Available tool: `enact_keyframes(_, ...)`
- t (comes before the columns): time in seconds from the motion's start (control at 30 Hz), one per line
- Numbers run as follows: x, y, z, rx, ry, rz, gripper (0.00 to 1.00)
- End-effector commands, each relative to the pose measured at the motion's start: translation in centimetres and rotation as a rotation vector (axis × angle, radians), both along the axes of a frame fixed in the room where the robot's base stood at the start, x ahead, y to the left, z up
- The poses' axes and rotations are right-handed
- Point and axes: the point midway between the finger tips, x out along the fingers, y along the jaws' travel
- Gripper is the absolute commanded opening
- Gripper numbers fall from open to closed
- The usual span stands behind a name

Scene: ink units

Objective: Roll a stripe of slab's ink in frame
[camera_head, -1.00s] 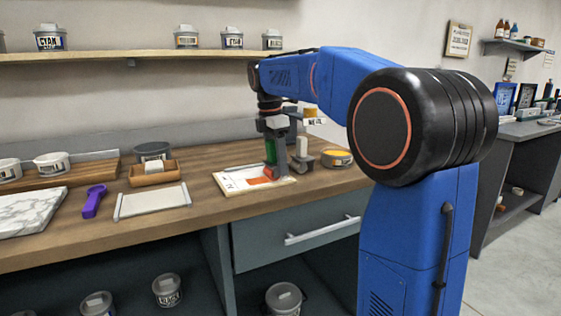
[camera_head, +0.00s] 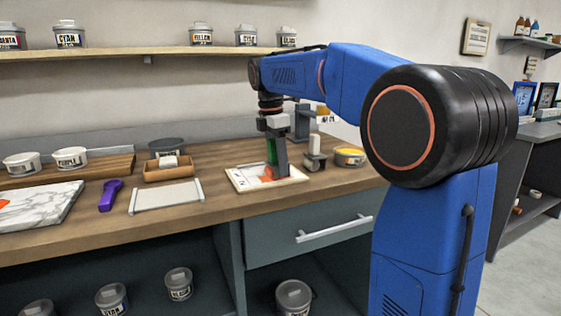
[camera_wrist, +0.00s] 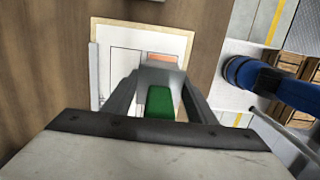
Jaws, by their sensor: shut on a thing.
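My gripper (camera_head: 273,150) points down over the printing board (camera_head: 240,182) on the counter. It is shut on a green-handled roller (camera_wrist: 160,103), which also shows between the fingers in the head view. The roller's lower end is low over the board; I cannot tell whether it touches. The board bears a white sheet with thin dark frame lines (camera_wrist: 124,62). An orange patch (camera_head: 266,179) lies on the sheet beside the roller, and part of it shows beyond the roller in the wrist view (camera_wrist: 162,57). The marble slab (camera_head: 50,205) at far left carries orange ink (camera_head: 4,204).
A purple-handled tool (camera_head: 110,195), a pale railed plate (camera_head: 166,197) and a wooden box (camera_head: 168,171) lie left of the board. A small white-topped piece (camera_head: 314,153) and a yellow-topped tin (camera_head: 349,157) stand to its right. Tubs line the shelf (camera_head: 150,53) above.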

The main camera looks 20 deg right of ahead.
Motion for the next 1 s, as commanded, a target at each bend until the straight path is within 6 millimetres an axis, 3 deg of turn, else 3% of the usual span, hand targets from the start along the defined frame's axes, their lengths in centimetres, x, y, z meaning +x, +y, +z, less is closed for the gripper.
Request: enact_keyframes(1.0,0.0,4.4,0.2,0.0,0.003,0.003,0.29)
